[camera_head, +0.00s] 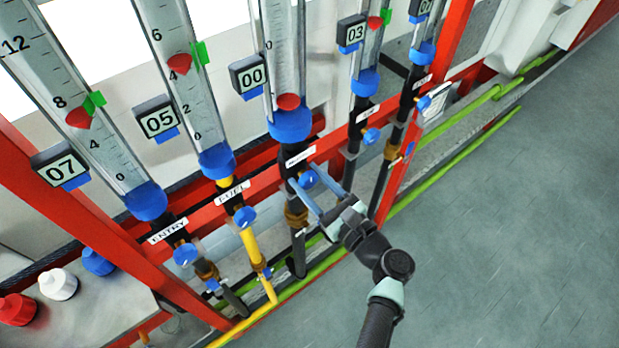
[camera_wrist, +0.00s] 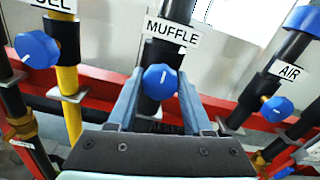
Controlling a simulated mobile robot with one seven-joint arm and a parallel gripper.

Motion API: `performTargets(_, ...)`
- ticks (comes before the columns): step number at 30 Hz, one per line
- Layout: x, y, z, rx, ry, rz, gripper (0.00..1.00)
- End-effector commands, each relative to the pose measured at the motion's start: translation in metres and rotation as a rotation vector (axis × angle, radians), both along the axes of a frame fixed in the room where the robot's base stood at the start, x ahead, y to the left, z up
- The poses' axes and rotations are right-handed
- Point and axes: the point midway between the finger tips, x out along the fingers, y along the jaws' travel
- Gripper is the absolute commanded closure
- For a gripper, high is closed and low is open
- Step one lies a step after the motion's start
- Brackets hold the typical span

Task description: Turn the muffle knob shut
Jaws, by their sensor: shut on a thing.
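The muffle knob (camera_head: 308,179) is a small round blue knob with a white pointer line, below the white label reading MUFFLE. In the wrist view the knob (camera_wrist: 160,81) is in the middle, its line close to upright with a slight tilt. My gripper (camera_head: 315,187) reaches it from the lower right, with one grey finger on each side, shut on the knob. The flow tube above it has a red float (camera_head: 288,101) at its bottom, and its display (camera_head: 249,76) reads 00.
Similar blue knobs flank it: the fuel knob (camera_wrist: 38,47) on the left and the air knob (camera_wrist: 277,109) on the right. The entry knob (camera_head: 185,255) is further left. A red frame and pipes stand close around; open floor (camera_head: 500,230) lies to the right.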

Motion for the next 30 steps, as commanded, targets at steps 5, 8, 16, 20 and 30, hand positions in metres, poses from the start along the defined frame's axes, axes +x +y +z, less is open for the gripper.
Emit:
performTargets(5,-0.001,0.0,-0.001,0.003,0.004,0.0,1.0)
performTargets(8,-0.001,0.0,-0.001,0.003,0.004,0.0,0.35)
performTargets(16,0.0,0.0,0.0,0.002,0.001,0.0,0.19)
performTargets(20,-0.001,-0.001,-0.001,0.001,0.0,-0.001,0.19)
performTargets(30,-0.046,-0.034,-0.005,-0.001,0.002,-0.005,0.19)
